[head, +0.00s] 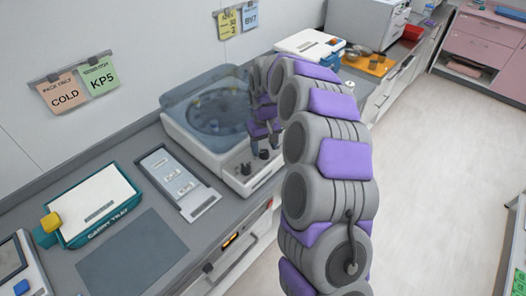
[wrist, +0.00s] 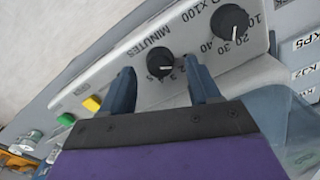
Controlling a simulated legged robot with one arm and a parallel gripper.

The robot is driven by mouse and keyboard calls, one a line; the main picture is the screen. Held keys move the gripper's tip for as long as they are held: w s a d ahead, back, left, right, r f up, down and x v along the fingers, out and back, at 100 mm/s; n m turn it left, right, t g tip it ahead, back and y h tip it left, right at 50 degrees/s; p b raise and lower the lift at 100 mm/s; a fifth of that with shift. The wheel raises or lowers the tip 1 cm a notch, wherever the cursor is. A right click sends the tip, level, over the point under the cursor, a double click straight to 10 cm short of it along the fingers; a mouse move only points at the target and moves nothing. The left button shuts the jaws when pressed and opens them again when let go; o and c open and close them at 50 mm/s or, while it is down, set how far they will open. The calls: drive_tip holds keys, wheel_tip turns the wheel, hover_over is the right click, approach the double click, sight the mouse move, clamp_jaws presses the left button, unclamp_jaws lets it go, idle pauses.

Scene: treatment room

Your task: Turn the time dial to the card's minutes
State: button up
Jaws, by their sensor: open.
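The time dial (wrist: 160,62) is a black knob beside the word MINUTES on the centrifuge's pale front panel, with small numbers along its lower right. A faint light mark shows on it, but I cannot tell which number it points to. My gripper (wrist: 157,72) is open. Its two blue fingertips stand on either side of the dial, with a gap at each side. In the head view my gripper (head: 264,134) is at the front of the centrifuge (head: 190,128). A yellow card (head: 228,24) on the wall appears to read 30 and 2; its small print is unclear.
A second black knob (wrist: 230,22), marked x100, sits close to the time dial. A yellow button (wrist: 92,103) and a green button (wrist: 66,119) are on the same panel. A teal carry tray (head: 98,206) stands on the counter at left.

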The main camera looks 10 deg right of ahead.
drive_tip(key=shift+d+f, duration=0.35)
drive_tip(key=shift+f, duration=0.55)
drive_tip(key=shift+a, duration=0.7)
drive_tip(key=shift+c, duration=0.6)
drive_tip(key=shift+d, duration=0.4)
drive_tip(key=c, duration=0.5)
drive_tip(key=shift+a, duration=0.1)
drive_tip(key=c, duration=0.4)
